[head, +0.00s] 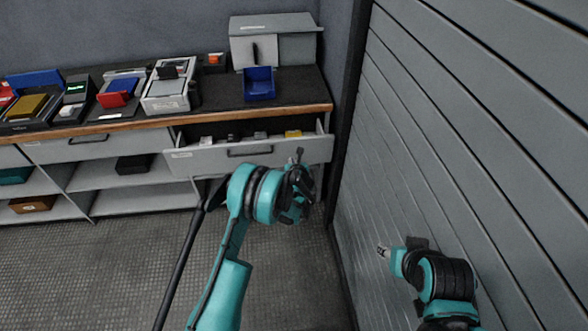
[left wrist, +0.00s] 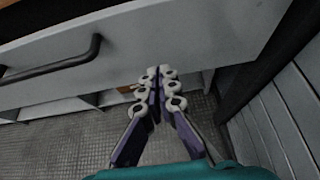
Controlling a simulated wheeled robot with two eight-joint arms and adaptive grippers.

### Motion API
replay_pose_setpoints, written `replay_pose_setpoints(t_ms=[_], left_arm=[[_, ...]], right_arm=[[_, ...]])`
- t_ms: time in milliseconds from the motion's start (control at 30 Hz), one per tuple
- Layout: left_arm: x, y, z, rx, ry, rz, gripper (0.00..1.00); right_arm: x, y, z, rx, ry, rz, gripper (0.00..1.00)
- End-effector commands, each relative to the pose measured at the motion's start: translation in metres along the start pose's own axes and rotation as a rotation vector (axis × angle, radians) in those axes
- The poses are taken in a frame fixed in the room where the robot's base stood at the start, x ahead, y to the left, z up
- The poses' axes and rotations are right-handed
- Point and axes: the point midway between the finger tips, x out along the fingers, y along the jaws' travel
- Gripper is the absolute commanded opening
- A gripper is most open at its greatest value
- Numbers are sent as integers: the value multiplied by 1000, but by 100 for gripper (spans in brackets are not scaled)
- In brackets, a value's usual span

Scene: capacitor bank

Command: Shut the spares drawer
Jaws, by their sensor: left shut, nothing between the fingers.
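The spares drawer (head: 210,160) is the right-hand grey drawer under the worktop, pulled out, with several small items showing inside. Its dark bar handle (head: 250,151) is mid-front; it also shows in the left wrist view (left wrist: 55,66). My left gripper (head: 298,158) is shut and empty at the right part of the drawer front (left wrist: 190,35), right of the handle. In the left wrist view its fingertips (left wrist: 160,72) lie together near the front's lower edge; I cannot tell whether they touch it. My right gripper (head: 384,251) is partly hidden, low right by the slatted wall.
The worktop (head: 215,100) holds a blue bin (head: 259,83), a grey case (head: 276,42) and several devices at left. Open shelves (head: 140,200) lie below. A slatted grey wall (head: 450,120) closes off the right side. The floor (head: 110,265) in front is clear.

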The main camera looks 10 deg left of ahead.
Motion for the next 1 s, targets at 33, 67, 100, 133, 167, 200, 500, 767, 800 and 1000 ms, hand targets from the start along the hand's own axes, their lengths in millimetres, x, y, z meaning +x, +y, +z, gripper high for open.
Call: replay_pose_setpoints(t_ms=[33, 67, 100, 133, 167, 200, 500, 767, 800, 1000], left_arm=[[13, 1, -3, 0, 0, 2, 0], [18, 1, -3, 0, 0, 2, 0], [24, 1, 1, -1, 0, 1, 0], [28, 0, 4, -2, 1, 1, 0], [31, 0, 6, -2, 1, 1, 0], [36, 0, 9, -2, 1, 1, 0], [49, 0, 20, -1, 0, 0, 0], [49, 0, 21, -1, 0, 0, 0], [49, 0, 21, -1, 0, 0, 0], [49, 0, 20, -1, 0, 0, 0]], right_arm=[[6, 0, 4, 0, 0, 0, 40], [7, 0, 5, 0, 0, 0, 40], [10, 0, 7, 0, 0, 0, 40], [11, 0, 8, 0, 0, 0, 40], [12, 0, 9, 0, 0, 0, 40], [14, 0, 10, 0, 0, 0, 40], [18, 0, 13, 0, 0, 0, 40], [17, 0, 12, 0, 0, 0, 40], [17, 0, 12, 0, 0, 0, 40], [18, 0, 12, 0, 0, 0, 40]])
